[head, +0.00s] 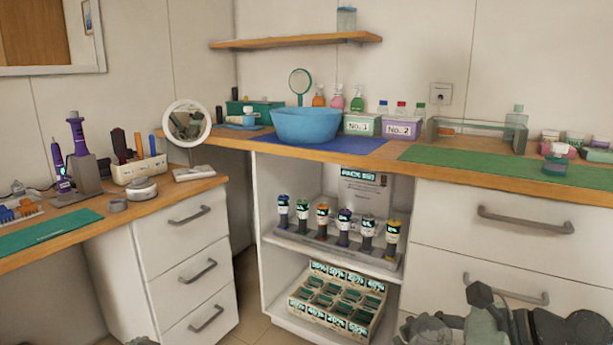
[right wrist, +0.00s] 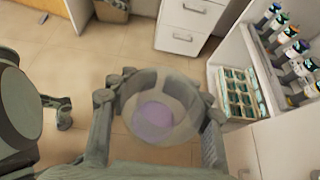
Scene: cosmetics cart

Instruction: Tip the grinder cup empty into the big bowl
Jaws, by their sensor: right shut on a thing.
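The big bowl (head: 307,126) is blue and stands upright on a dark blue mat on the wooden counter, at the back middle of the head view. My right gripper (right wrist: 158,108) is shut on the grinder cup (right wrist: 183,88), a see-through cup with a pale purple mass inside. In the right wrist view the cup is held between the fingers above the floor. In the head view my right arm is low at the bottom right, below the counter and well apart from the bowl. Only a sliver of what looks like my left arm shows at the bottom left edge; its fingers cannot be made out.
A round mirror (head: 187,123) stands left of the bowl. Boxes No. 1 (head: 362,125) and No. 2 (head: 401,128) stand right of it, with bottles behind. A green mat (head: 480,165) lies further right. The open shelf (head: 335,262) below holds several bottles and a sample box.

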